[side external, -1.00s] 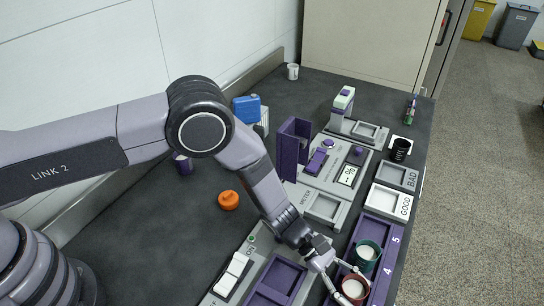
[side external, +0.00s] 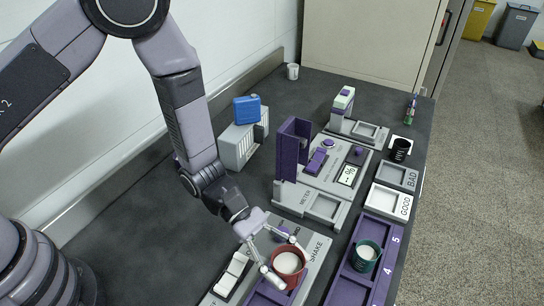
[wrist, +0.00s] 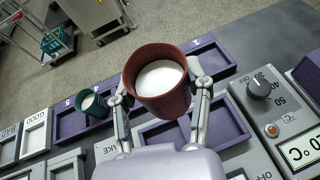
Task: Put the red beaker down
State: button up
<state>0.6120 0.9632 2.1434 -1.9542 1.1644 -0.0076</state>
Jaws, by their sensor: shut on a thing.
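The red beaker (side external: 289,263), with white contents, is upright between the fingers of my gripper (side external: 287,262). The wrist view also shows the beaker (wrist: 160,85), with a finger pressed on each side. In the side view it is over or beside the purple tray (side external: 262,299) of the SHAKE station (side external: 318,252). I cannot tell whether its base touches anything. A green beaker (side external: 366,256), also with white contents, stands in the purple numbered rack (side external: 345,291) near the figures 4 and 5.
The METER station (side external: 318,204) with a purple upright stands behind. GOOD (side external: 388,201) and BAD (side external: 398,176) trays and a black cup (side external: 400,149) are on the right. A blue container (side external: 246,109) sits on a grey box. The bench's back left is clear.

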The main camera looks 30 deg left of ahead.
jog(key=s+a+m+g+y, duration=0.3)
jog(key=s+a+m+g, duration=0.3)
jog(key=s, duration=0.3)
jog(key=s+a+f+m+g+y, duration=0.1)
jog(key=s+a+m+g+y, duration=0.1)
jog(key=a+m+y, duration=0.7)
jog(key=s+a+m+g+y, duration=0.2)
jog(key=a+m+y, duration=0.3)
jog(key=a, duration=0.8)
jog(key=w+a+f+m+t+y, duration=0.2)
jog(key=w+a+m+t+y, duration=0.9)
jog(key=w+a, duration=0.4)
jog(key=w+d+f+m+t+h, duration=0.1)
jog(key=w+f+m+t+h, duration=0.1)
jog(key=w+m+t, duration=0.5)
jog(key=shift+n+g, duration=0.5)
jog(key=f, duration=0.5)
jog(key=w+f, duration=0.1)
jog(key=f, duration=0.1)
jog(key=shift+d+f, duration=0.2)
jog(key=shift+f, duration=0.1)
